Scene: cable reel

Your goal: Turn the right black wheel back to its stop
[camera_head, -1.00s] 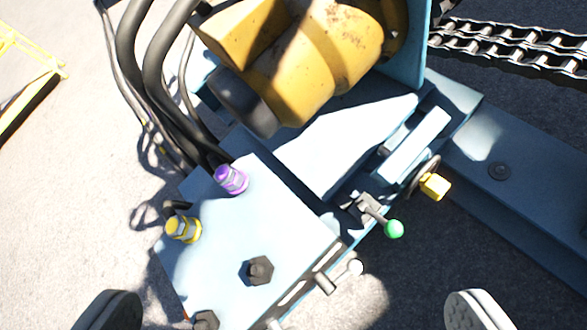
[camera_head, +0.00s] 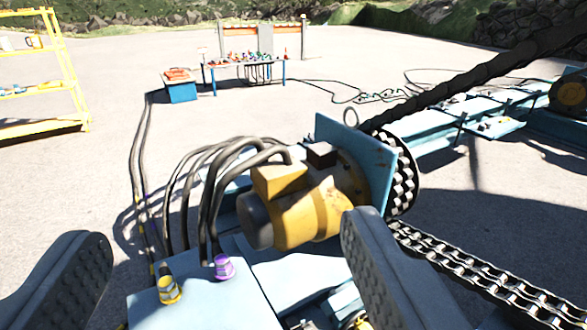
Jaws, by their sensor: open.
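My gripper (camera_head: 225,236) is open and empty, with one dark grey finger at the lower left and the other right of centre. The pale blue control box (camera_head: 205,308) lies low between the fingers, cut off by the bottom edge. A yellow fitting (camera_head: 169,290) and a purple fitting (camera_head: 223,267) stand on it. I cannot make out a black wheel now; the lower part of the box is out of view. The right finger covers part of the blue machine beside the box.
A yellow motor (camera_head: 300,205) with black hoses (camera_head: 213,190) rises behind the box. A blue plate (camera_head: 365,165) and chain (camera_head: 465,275) are to its right. A yellow rack (camera_head: 65,75) stands far left, a table (camera_head: 245,65) far back. Open pale ground lies between.

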